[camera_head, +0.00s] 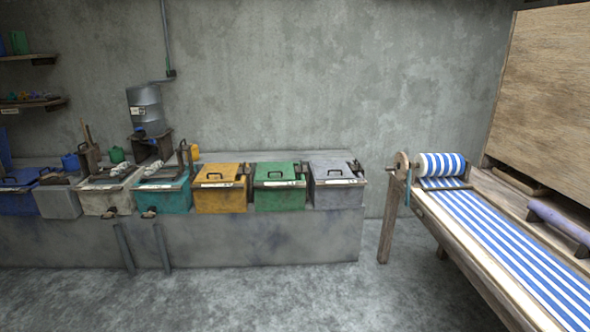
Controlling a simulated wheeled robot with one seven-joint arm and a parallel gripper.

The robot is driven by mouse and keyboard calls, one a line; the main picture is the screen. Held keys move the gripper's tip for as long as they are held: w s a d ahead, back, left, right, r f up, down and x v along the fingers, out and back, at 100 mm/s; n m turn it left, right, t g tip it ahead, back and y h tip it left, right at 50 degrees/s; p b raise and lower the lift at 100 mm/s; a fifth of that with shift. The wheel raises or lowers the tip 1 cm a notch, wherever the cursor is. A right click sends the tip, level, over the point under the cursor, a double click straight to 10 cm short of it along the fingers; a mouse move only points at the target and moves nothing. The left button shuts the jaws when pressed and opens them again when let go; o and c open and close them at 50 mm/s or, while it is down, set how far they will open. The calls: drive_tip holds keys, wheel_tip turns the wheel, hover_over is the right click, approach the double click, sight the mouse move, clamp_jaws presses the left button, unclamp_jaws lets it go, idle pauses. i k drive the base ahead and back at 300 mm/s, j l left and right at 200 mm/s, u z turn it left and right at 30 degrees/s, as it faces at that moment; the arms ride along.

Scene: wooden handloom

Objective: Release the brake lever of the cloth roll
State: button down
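The cloth roll (441,165), wound with blue and white striped cloth, sits at the far left end of the wooden handloom on the right. A round wooden disc (402,165) is at the left end of its axle. A thin blue-green bar (408,188) hangs beside the disc by the loom post; I cannot tell whether it is the brake lever. Striped cloth (505,240) runs from the roll along the loom toward the lower right. My gripper is not in view.
A concrete counter (300,236) along the back wall carries several lidded bins, including a yellow one (219,188) and a green one (279,187). Two posts (162,249) lean at its front. The floor (290,302) between the counter and the loom is clear.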

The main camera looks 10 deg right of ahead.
sight(409, 171)
drive_tip(key=i, duration=1.85)
drive_tip(key=i+z, duration=0.2)
drive_tip(key=i, duration=0.25)
drive_tip(key=i+j+z, duration=0.2)
drive_tip(key=i, duration=0.25)
drive_tip(key=i+j+z, duration=0.2)
drive_tip(key=i, duration=0.25)
drive_tip(key=i+j+z, duration=0.15)
drive_tip(key=i, duration=0.25)
